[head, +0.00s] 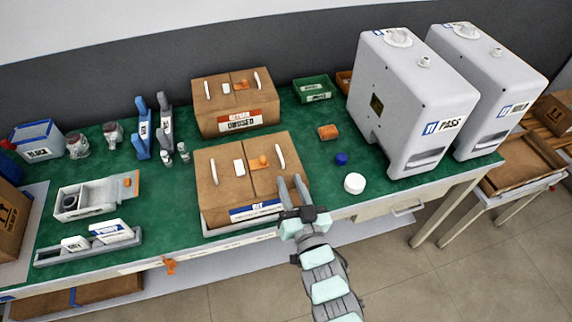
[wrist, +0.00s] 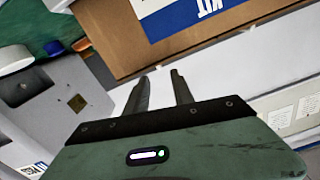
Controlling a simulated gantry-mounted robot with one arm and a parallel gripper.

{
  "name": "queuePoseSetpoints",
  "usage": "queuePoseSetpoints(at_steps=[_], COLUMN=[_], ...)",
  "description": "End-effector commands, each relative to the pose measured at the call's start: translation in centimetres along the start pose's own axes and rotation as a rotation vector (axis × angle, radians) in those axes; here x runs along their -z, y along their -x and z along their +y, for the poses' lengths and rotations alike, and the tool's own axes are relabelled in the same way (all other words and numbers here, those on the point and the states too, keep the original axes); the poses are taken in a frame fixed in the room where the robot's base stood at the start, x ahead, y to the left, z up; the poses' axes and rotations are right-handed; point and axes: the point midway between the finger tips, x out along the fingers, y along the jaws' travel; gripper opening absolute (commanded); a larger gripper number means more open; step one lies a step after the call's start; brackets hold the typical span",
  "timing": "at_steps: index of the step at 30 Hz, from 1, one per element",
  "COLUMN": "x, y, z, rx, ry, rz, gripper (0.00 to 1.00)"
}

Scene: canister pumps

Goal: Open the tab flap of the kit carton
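The kit carton (head: 215,205) is a brown box at the table's front edge, with a blue and white KIT label on its front. Its two top flaps look shut, meeting at a middle seam. Each flap bears a white handle-like strip (head: 280,157). A white block (head: 239,167) and an orange piece (head: 259,162) lie near the seam. My gripper (head: 289,180) is open and empty at the carton's front right corner. In the wrist view its fingers (wrist: 160,78) stand apart, below the carton's labelled face (wrist: 235,25). I cannot tell whether they touch it.
A similar UNUSED carton (head: 205,118) stands behind. To the right are a white round cap (head: 354,183), a blue cap (head: 341,159), an orange block (head: 328,132) and two large canister pumps (head: 405,100). Trays with parts (head: 90,250) stand at left. Green mat is bare around the caps.

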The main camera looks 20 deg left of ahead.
Motion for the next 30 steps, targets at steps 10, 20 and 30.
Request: queuePoseSetpoints(at_steps=[10, 20, 30], x=[0.0, 0.1, 0.1], y=[-6.0, -7.3, -7.3], z=[0.0, 0.1, 0.1], rx=[0.002, -0.001, -0.001], ry=[0.004, 0.001, 0.002], rz=[0.004, 0.003, 0.003], gripper=[0.29, 0.29, 0.13])
